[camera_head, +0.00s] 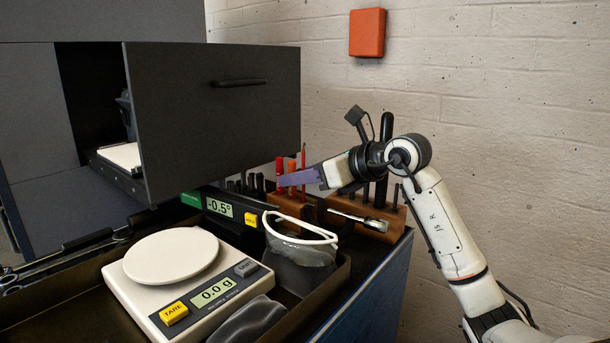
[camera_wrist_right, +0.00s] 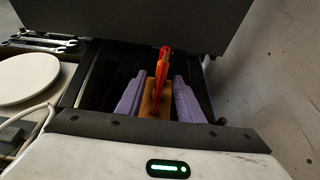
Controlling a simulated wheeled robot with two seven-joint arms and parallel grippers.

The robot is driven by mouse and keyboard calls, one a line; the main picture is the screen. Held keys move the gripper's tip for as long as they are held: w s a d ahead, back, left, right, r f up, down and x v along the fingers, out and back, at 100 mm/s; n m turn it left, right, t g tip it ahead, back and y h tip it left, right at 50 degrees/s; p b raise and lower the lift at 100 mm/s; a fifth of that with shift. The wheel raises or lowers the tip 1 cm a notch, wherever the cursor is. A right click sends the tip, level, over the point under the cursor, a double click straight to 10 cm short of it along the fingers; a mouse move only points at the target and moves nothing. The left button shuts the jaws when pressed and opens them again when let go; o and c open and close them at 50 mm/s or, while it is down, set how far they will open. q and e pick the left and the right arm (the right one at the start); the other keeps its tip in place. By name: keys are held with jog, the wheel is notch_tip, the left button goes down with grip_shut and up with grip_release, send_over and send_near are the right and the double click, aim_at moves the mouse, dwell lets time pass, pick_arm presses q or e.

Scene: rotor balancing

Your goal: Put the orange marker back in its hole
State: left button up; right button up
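The orange marker (camera_head: 292,178) stands upright at the wooden block (camera_head: 288,206), beside a red marker (camera_head: 280,167) and a thin red pencil (camera_head: 303,158). Whether its lower end is in a hole is hidden. My right gripper (camera_head: 296,178), with purple fingers, reaches in from the right at the marker's height. In the right wrist view the fingers are apart, and the orange marker (camera_wrist_right: 158,88) shows in line with the gap between them, over the block (camera_wrist_right: 146,104). I cannot tell whether either finger touches it. My left gripper is not in view.
An open dark drawer front (camera_head: 215,120) stands close behind the block. A scale (camera_head: 190,285) and safety glasses (camera_head: 300,240) lie in front in a tray. A second wooden block (camera_head: 365,215) with dark tools is on the right, under my right arm.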

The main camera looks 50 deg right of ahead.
jog(key=shift+s+d+r, duration=0.1)
jog(key=shift+s, duration=0.35)
pick_arm(q)
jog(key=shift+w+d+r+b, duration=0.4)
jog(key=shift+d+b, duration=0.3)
jog(key=shift+b, duration=0.25)
pick_arm(e)
jog(key=v, duration=0.9)
jog(key=shift+s+r, duration=0.2)
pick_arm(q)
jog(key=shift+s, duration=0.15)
